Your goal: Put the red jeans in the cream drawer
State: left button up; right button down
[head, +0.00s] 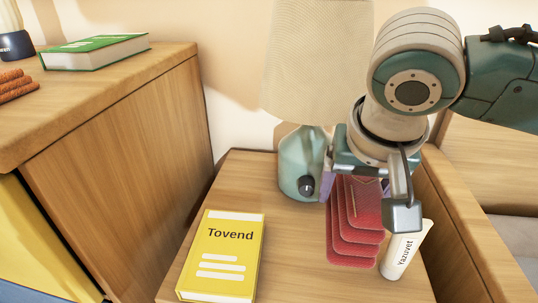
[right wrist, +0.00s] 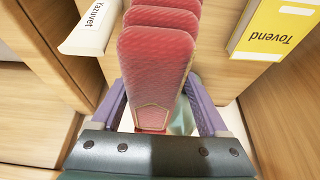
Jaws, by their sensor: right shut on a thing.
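The red jeans (head: 357,225) are folded into a layered bundle over the small wooden table, in front of the lamp. My right gripper (head: 355,185) is at their far end. In the right wrist view the jeans (right wrist: 155,70) run between the two purple fingers (right wrist: 158,112), and the gripper is shut on them. I cannot tell whether the jeans still touch the table top. My left gripper is not in view. I cannot make out a cream drawer in either view.
A yellow Tovend book (head: 225,255) lies left of the jeans, and a white Yazuvet tube (head: 405,250) close on their right. A lamp with a cream shade (head: 318,60) stands behind. A wooden cabinet (head: 120,160) at left bears a green book (head: 95,52).

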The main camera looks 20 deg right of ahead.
jog(key=shift+s+f, duration=0.1)
jog(key=shift+f, duration=0.75)
jog(key=shift+s+a+f+b, duration=0.1)
jog(key=shift+f+b, duration=0.35)
jog(key=shift+f, duration=0.1)
notch_tip(320, 180, down, 4)
jog(key=b, duration=0.3)
jog(key=shift+f, duration=0.1)
jog(key=shift+w+f, duration=0.1)
jog(key=shift+w, duration=0.1)
jog(key=shift+r, duration=0.2)
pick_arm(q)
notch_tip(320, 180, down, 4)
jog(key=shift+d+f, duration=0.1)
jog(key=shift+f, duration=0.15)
pick_arm(e)
jog(key=shift+f, duration=0.15)
grip_release()
